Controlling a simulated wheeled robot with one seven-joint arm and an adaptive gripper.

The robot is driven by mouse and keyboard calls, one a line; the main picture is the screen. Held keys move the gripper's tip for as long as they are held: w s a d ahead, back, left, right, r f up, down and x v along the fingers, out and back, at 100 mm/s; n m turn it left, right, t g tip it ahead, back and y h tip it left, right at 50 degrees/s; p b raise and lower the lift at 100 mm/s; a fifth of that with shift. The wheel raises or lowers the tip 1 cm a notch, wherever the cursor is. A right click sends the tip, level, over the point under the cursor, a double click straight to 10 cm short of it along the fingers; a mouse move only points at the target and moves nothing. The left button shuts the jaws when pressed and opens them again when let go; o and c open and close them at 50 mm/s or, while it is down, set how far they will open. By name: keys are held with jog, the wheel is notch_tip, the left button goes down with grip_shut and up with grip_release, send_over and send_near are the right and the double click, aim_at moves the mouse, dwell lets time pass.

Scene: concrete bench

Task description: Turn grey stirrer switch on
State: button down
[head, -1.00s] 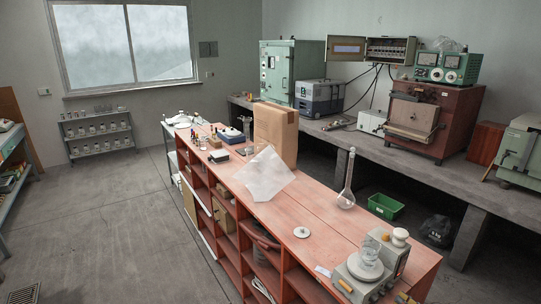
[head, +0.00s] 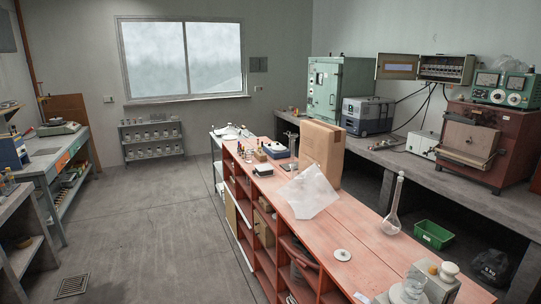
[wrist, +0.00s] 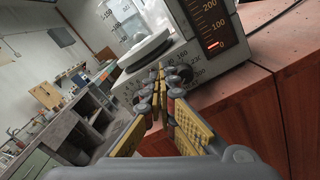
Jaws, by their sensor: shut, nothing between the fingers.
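The grey stirrer (head: 441,288) stands at the near right end of the red-topped bench, cut by the bottom edge of the head view. Glassware stands on its round top plate. In the wrist view the stirrer (wrist: 229,50) shows close and tilted, with a lit red mark beside a number scale and a dark round knob (wrist: 184,75) ringed by numbers. My gripper (wrist: 160,70) is shut and empty, its tips in front of the panel, just left of the knob. I cannot tell whether they touch it. The fingers hide part of the panel; I cannot make out the switch's position.
A tall-necked flask (head: 392,212), a white disc (head: 342,255), a clear sheet (head: 311,191) and a cardboard box (head: 322,148) stand or lie on the bench. A green tray (head: 433,235) sits behind it.

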jog(key=shift+a+f, duration=0.2)
jog(key=shift+a, duration=0.15)
jog(key=shift+w+f+p, duration=0.2)
jog(key=shift+f+p, duration=0.05)
jog(key=shift+p, duration=1.05)
jog(key=shift+w+d+p, duration=0.15)
jog(key=shift+d+p, duration=0.25)
jog(key=shift+p, duration=0.7)
jog(key=shift+w+d+r+p, duration=0.1)
jog(key=shift+d+r+p, duration=0.25)
jog(key=shift+p, duration=0.1)
jog(key=p+v, duration=0.1)
jog(key=v, duration=0.5)
